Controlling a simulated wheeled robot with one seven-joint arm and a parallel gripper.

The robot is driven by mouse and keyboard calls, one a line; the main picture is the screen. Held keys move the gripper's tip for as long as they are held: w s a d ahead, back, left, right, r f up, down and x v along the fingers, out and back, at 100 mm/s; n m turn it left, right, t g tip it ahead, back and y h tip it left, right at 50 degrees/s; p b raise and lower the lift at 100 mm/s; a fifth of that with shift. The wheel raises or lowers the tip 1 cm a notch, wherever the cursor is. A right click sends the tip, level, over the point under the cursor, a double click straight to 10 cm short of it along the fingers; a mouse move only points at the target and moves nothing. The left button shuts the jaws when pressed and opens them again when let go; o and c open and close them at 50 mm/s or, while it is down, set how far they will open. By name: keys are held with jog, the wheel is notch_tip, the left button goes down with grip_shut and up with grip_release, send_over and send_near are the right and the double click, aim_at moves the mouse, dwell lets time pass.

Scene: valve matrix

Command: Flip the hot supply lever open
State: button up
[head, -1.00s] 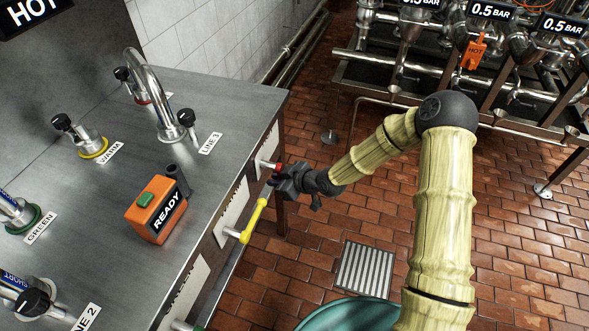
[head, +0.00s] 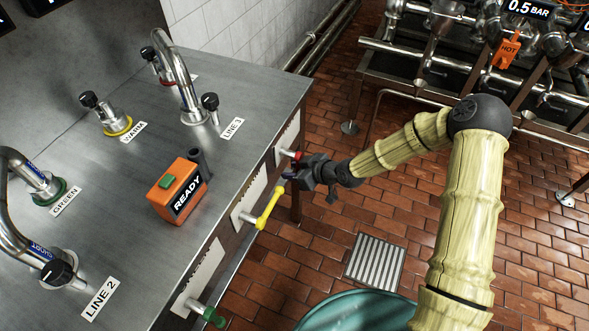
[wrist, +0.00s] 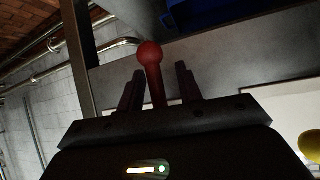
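The red lever (head: 290,154) sticks out from the front side of the steel counter, at its far end. In the wrist view the red lever (wrist: 154,72) has a round ball end and stands between my two fingers. My gripper (head: 296,173) is at this lever. In the wrist view my gripper (wrist: 160,88) is open, with a finger on each side of the lever and a gap visible on both sides. In the head view my gripper partly hides the lever. I cannot read a label on it.
A yellow lever (head: 268,210) sits close by on the same counter side, with a green lever (head: 210,315) nearer. An orange READY box (head: 178,192) and several taps stand on the steel counter (head: 140,250). Tiled floor (head: 320,255) is open to the right.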

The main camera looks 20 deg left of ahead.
jog(key=p+v, duration=0.3)
jog(key=v, duration=1.4)
jog(key=shift+d, duration=0.15)
